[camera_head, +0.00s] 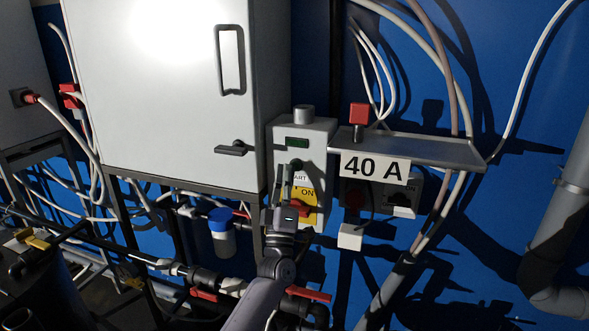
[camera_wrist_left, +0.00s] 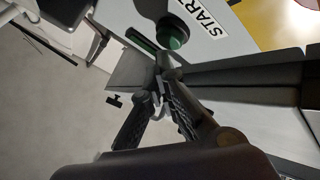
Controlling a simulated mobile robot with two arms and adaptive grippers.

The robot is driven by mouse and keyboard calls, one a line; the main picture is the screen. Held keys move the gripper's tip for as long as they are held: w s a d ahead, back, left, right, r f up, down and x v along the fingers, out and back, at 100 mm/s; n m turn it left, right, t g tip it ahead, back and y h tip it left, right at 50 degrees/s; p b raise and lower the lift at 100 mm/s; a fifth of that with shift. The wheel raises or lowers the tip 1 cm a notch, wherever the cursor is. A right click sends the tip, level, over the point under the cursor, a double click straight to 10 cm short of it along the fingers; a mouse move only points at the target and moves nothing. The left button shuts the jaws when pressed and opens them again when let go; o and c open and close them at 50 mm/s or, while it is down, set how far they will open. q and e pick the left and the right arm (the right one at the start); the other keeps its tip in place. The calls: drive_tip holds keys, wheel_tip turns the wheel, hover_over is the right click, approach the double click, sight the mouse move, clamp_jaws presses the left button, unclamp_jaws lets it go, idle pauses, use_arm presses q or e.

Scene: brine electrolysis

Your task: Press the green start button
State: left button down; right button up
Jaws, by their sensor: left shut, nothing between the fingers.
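The green start button (camera_wrist_left: 173,38) shows in the left wrist view as a round green cap beside the START label (camera_wrist_left: 203,14). It is on the front of a light grey control box (camera_head: 318,140) in the head view, where my gripper largely hides it. My left gripper (camera_wrist_left: 166,62) is shut and empty, its fingertips right at the button's edge in the wrist view. I cannot tell whether they touch it. In the head view the left gripper (camera_head: 291,172) reaches up in front of the box. My right gripper is not in view.
A white cabinet (camera_head: 170,100) with a black handle stands left of the box. A metal shelf (camera_head: 430,150) with a "40 A" sign (camera_head: 375,167) juts out at right. Cables and pipes run around, and a blue-capped bottle (camera_head: 222,235) sits below the cabinet.

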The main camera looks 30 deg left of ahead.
use_arm(q)
drive_tip(key=shift+w, duration=0.2)
drive_tip(key=shift+w+a, duration=0.1)
idle(0.4)
drive_tip(key=shift+w+a+b, duration=0.1)
drive_tip(key=shift+w+b, duration=0.3)
drive_tip(key=shift+b, duration=0.1)
drive_tip(key=shift+s, duration=0.15)
idle(0.5)
drive_tip(key=shift+s+d+p, duration=0.25)
drive_tip(key=shift+s+p, duration=0.3)
drive_tip(key=shift+s, duration=0.25)
drive_tip(key=s+p, duration=0.1)
drive_tip(key=s, duration=0.1)
drive_tip(key=s+d+p, duration=0.1)
drive_tip(key=s, duration=0.1)
drive_tip(key=shift+s+d, duration=0.1)
drive_tip(key=shift+s, duration=0.3)
